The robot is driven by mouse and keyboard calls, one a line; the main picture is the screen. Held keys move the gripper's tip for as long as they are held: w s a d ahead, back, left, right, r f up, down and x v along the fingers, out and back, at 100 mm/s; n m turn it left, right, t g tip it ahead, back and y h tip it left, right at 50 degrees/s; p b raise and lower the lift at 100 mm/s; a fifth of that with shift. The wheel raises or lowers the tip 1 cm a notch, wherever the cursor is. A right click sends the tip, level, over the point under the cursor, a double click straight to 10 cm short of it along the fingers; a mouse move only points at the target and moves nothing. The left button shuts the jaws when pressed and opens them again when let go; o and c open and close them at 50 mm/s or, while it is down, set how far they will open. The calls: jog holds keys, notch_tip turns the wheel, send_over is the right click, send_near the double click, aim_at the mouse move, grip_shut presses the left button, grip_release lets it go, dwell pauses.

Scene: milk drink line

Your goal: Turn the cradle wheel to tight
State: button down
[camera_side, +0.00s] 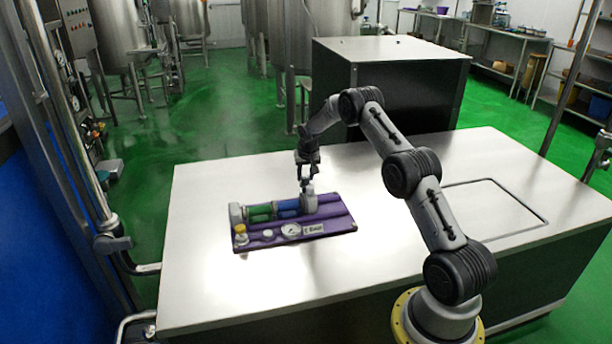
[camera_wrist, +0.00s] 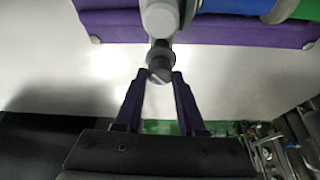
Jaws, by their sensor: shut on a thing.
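The cradle (camera_side: 345,222) is a purple base on the steel table, bearing a cylinder with green and blue sections between grey end pieces. The wheel's full shape and any tight marking are hidden or too small to make out.
A gauge (camera_side: 291,230), a label plate (camera_side: 313,229), a white cap (camera_side: 267,235) and a yellow-topped fitting (camera_side: 240,231) sit along the cradle's front. The steel table (camera_side: 215,300) is clear around it. A dark cabinet (camera_side: 400,85) stands behind the table.

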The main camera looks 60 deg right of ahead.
jog(key=m+g, duration=0.1)
jog(key=m, duration=0.3)
jog(key=shift+w+a+h, duration=0.1)
jog(key=shift+w+h, duration=0.05)
jog(key=shift+h, duration=0.25)
jog(key=shift+m+g, duration=0.9)
jog(key=shift+m, duration=0.9)
jog(key=c, duration=0.5)
grip_release()
jog(key=shift+r, duration=0.1)
jog(key=v, duration=1.3)
jog(key=shift+a+r, duration=0.2)
jog(key=shift+r, duration=0.05)
jog(key=shift+w, duration=0.1)
